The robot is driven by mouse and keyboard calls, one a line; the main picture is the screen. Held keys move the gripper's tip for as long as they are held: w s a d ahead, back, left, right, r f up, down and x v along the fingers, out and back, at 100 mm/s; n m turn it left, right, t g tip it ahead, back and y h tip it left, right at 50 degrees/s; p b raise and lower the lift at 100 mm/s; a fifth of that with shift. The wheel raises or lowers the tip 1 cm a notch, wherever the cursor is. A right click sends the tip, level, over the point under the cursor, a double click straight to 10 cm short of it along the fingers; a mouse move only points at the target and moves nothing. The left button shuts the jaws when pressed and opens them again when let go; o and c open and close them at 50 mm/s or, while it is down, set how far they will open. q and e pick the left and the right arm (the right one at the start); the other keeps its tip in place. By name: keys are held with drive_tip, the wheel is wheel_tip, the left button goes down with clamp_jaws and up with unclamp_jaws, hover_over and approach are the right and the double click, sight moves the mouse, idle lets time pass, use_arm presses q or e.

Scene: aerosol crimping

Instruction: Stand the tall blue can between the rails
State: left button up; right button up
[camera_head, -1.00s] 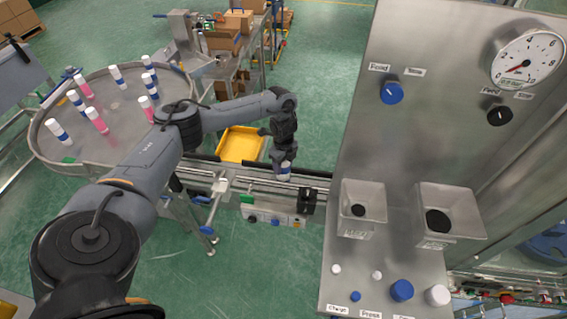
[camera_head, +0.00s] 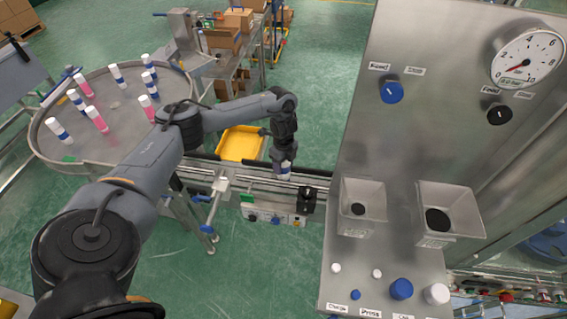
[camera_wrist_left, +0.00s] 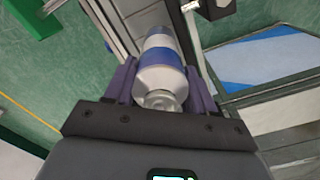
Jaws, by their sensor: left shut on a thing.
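My left gripper (camera_head: 284,161) is shut on a blue-and-white can at the rail conveyor. In the left wrist view the can (camera_wrist_left: 158,68) sits between the two fingers (camera_wrist_left: 158,85), with a blue band around it and a silver top towards the camera. In the head view the can (camera_head: 284,175) is partly covered by the gripper and looks upright. It is at the rails (camera_head: 240,178); whether its base touches the belt I cannot tell. My right gripper is not in view.
A round table (camera_head: 110,147) at the left holds several blue-and-white and pink-and-white cans. A yellow tray (camera_head: 240,145) lies behind the rails. A black block (camera_head: 306,198) stands just right of the can. A steel panel (camera_head: 400,130) with knobs and hoppers fills the right.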

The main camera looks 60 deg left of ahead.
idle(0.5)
use_arm(q)
drive_tip(key=shift+f, duration=0.2)
drive_tip(key=o, duration=1.4)
drive_tip(key=shift+o, duration=0.2)
drive_tip(key=shift+r, duration=0.5)
wheel_tip(320, 180, up, 10)
drive_tip(key=p, duration=0.3)
drive_tip(key=shift+f, duration=0.1)
